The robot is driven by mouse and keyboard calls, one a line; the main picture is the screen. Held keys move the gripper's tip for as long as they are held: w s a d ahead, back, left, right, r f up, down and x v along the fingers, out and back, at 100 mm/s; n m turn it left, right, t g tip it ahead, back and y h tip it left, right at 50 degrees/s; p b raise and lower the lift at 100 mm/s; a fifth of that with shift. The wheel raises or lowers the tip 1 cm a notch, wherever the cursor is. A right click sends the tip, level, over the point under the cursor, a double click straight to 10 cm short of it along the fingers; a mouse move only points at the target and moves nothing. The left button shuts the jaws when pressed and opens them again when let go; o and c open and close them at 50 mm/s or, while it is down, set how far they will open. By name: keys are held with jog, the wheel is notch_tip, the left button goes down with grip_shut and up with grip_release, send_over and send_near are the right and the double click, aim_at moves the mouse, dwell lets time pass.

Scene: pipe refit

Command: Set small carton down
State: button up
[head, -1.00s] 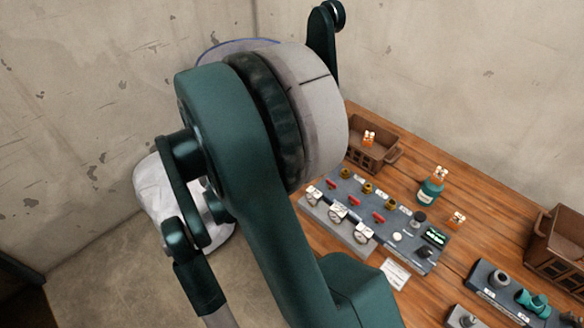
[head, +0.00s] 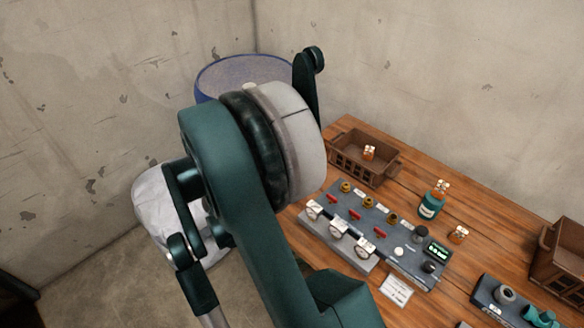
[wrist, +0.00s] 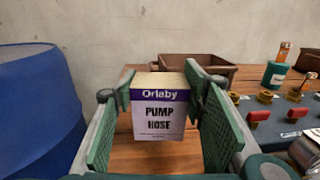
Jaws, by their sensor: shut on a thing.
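The small carton (wrist: 159,108), cream with a purple band and the words "Orlaby PUMP HOSE", is upright between the green finger pads of my gripper (wrist: 160,120) in the wrist view. My gripper is shut on it. The wooden bench top (wrist: 160,158) shows below and around the carton; whether its base touches the wood cannot be told. In the head view my own arm hides the carton and the gripper fingers.
A brown crate (head: 362,166) stands on the bench behind the carton, also in the wrist view (wrist: 200,66). A valve panel (head: 375,225) and teal bottle (head: 431,206) are to the right. A blue bin (wrist: 38,110) stands close on the left. Another crate (head: 560,258) sits far right.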

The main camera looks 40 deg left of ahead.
jog(key=shift+f+b, duration=0.7)
jog(key=shift+f, duration=1.6)
jog(key=shift+f, duration=0.1)
jog(key=o, duration=0.9)
jog(key=shift+s+p, duration=0.1)
jog(key=shift+p, duration=0.2)
jog(key=shift+s+a+p, duration=0.2)
jog(key=shift+s+p, duration=0.6)
jog(key=shift+s, duration=3)
jog(key=shift+c, duration=1.4)
